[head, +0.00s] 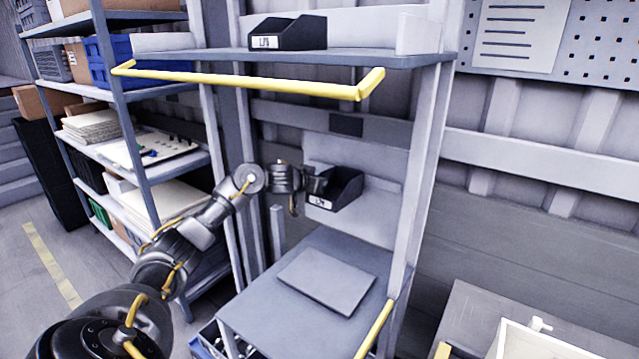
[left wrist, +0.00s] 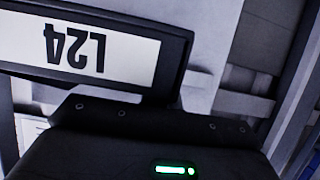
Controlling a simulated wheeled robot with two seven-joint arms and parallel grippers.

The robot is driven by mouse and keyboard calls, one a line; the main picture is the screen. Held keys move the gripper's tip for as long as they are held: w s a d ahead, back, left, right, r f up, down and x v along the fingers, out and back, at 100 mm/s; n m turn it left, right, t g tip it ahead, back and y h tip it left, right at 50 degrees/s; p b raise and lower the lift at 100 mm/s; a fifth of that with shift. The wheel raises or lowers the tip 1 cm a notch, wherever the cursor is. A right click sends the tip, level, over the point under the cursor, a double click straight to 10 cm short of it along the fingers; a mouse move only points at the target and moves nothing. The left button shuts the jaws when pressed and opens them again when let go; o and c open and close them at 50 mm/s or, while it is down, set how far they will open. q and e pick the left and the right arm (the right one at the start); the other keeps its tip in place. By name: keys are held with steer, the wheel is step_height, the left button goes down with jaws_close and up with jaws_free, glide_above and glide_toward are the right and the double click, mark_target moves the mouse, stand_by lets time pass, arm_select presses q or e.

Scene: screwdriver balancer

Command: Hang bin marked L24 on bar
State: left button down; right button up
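The black bin marked L24 (head: 345,188) is at mid-height in front of a pale back panel, above the lower grey shelf. Its white label is large and upside down in the left wrist view, where the bin (left wrist: 182,45) is right at my gripper. My left gripper (head: 318,182) is against the bin's left side and appears shut on it; the fingertips are hidden. The yellow bar (head: 240,80) runs along the front of the upper shelf, above the bin and apart from it. My right gripper is not in view.
Another black bin (head: 288,33) sits on the upper shelf (head: 375,58); its label is too small to read surely. A flat grey plate (head: 326,281) lies on the lower shelf (head: 262,300). A rack post (head: 422,150) stands at right, and a loaded shelving unit (head: 130,130) at left.

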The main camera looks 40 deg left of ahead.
arm_select(q)
steer(key=shift+f, duration=0.1)
steer(key=c, duration=1.6)
jaws_free()
steer(key=shift+o, duration=0.2)
steer(key=b+v, duration=0.2)
steer(key=v, duration=0.9)
steer(key=shift+w, duration=0.1)
